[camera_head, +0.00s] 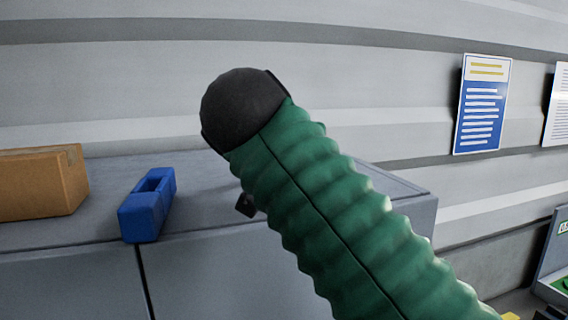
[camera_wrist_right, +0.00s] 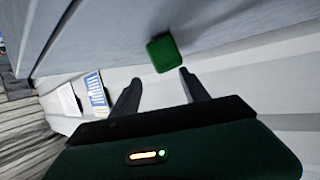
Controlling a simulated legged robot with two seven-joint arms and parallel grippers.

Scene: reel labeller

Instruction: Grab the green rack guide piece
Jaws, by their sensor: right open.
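The green rack guide piece (camera_wrist_right: 163,53) shows in the right wrist view as a small green block with rounded corners on a grey surface. It lies just beyond the fingertips, in line with the gap between them. My right gripper (camera_wrist_right: 160,77) is open, with its two dark fingers spread and nothing visible between them. I cannot tell whether a finger touches the piece. In the head view my green-sleeved right arm covers the middle, and the green piece is not visible. My left gripper is in neither view.
A grey cabinet (camera_head: 75,285) stands against the ribbed wall. On its top are a cardboard box (camera_head: 35,184) and a blue holder (camera_head: 147,207), both left of my arm. Posters (camera_head: 483,104) hang on the wall at right.

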